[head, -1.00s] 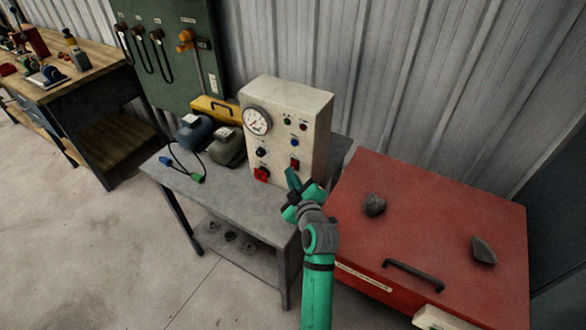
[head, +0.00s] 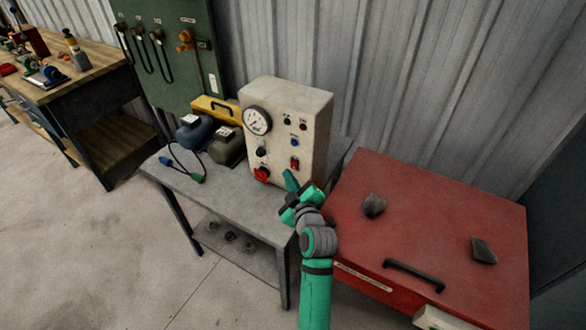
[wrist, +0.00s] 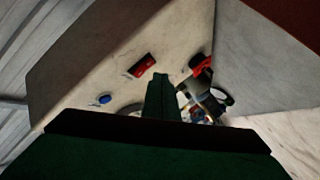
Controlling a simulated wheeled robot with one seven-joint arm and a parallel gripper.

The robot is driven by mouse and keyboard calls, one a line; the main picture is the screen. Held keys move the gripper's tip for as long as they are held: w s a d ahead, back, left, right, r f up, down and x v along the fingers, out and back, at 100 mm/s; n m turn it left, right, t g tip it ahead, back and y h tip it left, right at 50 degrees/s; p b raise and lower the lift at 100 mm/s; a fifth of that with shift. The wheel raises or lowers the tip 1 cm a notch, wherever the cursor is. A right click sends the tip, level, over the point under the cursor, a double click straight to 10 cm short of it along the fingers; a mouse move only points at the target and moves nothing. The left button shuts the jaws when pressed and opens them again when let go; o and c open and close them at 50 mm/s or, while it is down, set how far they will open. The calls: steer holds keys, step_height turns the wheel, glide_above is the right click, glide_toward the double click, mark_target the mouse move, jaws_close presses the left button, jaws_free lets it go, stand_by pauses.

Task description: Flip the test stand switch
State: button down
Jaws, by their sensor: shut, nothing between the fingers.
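The test stand (head: 312,115) is a cream box with a round gauge, standing on a grey metal table. Its front panel has a red switch (head: 295,162) at the lower right and a larger red knob (head: 262,174) at the lower left. My gripper (head: 289,175) is shut and empty, in front of the panel just below the red switch. In the wrist view the shut fingers (wrist: 160,80) point at the panel. There the red switch (wrist: 141,66) shows to their left and the red knob (wrist: 200,66) to their right. I cannot tell whether the fingers touch the panel.
A blue button (head: 294,142) sits above the switch. Two small motors (head: 226,148) and a cable lie on the table (head: 235,198) to the left. A red chest (head: 430,215) with two stones stands close on the right.

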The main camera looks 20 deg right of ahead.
steer(key=shift+s+a+r, duration=0.15)
steer(key=shift+s+a, duration=0.65)
steer(key=shift+a, duration=0.2)
steer(key=shift+s+a+r, duration=0.15)
steer(key=shift+s+a, duration=0.6)
steer(key=shift+a, duration=0.25)
steer(key=s+a+f+m, duration=0.3)
steer(key=s+a+f, duration=0.4)
steer(key=s, duration=0.3)
steer(key=s+a+f+m, duration=0.3)
steer(key=s+a+f, duration=0.3)
steer(key=s, duration=0.4)
steer(key=s+a+r, duration=0.2)
steer(key=s+a, duration=0.1)
steer(key=s, duration=0.8)
steer(key=s+a+r+m+y, duration=0.1)
steer(key=s+a+r, duration=0.1)
steer(key=s, duration=1)
steer(key=shift+a+r+m+g+y, duration=0.2)
steer(key=shift+a+m+g+y, duration=0.1)
steer(key=shift+a+g, duration=0.1)
